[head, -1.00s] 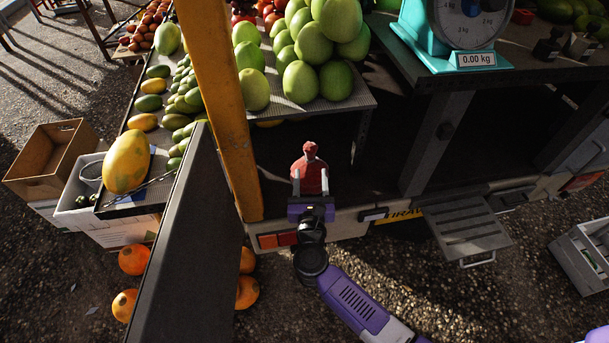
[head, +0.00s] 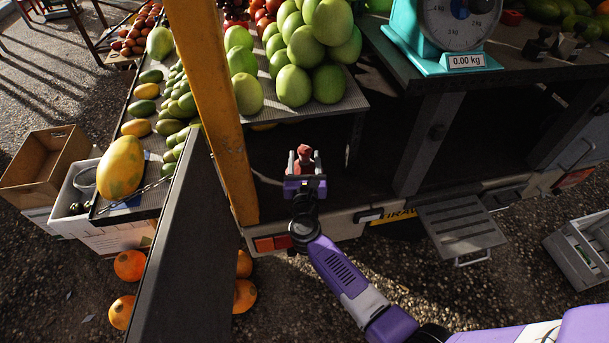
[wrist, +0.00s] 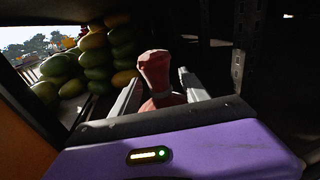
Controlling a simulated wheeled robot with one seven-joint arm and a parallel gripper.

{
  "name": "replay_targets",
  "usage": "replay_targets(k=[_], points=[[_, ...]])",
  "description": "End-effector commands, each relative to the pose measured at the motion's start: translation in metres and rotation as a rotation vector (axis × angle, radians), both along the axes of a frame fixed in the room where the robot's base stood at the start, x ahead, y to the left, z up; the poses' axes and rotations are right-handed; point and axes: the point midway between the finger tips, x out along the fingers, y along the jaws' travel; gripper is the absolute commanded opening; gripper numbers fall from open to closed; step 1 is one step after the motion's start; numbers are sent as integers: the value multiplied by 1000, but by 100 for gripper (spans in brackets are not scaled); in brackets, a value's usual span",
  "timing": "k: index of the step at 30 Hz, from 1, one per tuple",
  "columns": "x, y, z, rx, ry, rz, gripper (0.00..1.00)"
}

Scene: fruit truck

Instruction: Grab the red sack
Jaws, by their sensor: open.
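The red sack (head: 304,154) stands upright on the dark truck bed, in front of the fruit shelf. Its tied top shows above my gripper (head: 305,163), which hides its lower part in the head view. In the wrist view the sack (wrist: 155,75) shows its knotted neck and part of its body between the two grey fingers of my gripper (wrist: 160,92). The gripper is open, with one finger on each side of the sack. I cannot tell whether either finger touches it.
A yellow post (head: 212,110) and a dark panel (head: 185,240) stand left of my gripper. A shelf of green fruit (head: 345,100) is behind the sack. A teal scale (head: 440,62) stands on the right table, above a dark support (head: 425,150). A grey step (head: 460,230) juts out lower right.

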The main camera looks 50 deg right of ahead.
Motion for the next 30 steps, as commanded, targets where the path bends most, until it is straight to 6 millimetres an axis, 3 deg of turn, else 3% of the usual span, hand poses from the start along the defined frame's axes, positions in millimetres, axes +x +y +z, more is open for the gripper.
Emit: replay_targets(k=[1, 9, 30], points=[[0, 0, 0, 0, 0, 0, 53], [0, 0, 0, 0, 0, 0, 0], [0, 0, 0, -1, 1, 0, 0]])
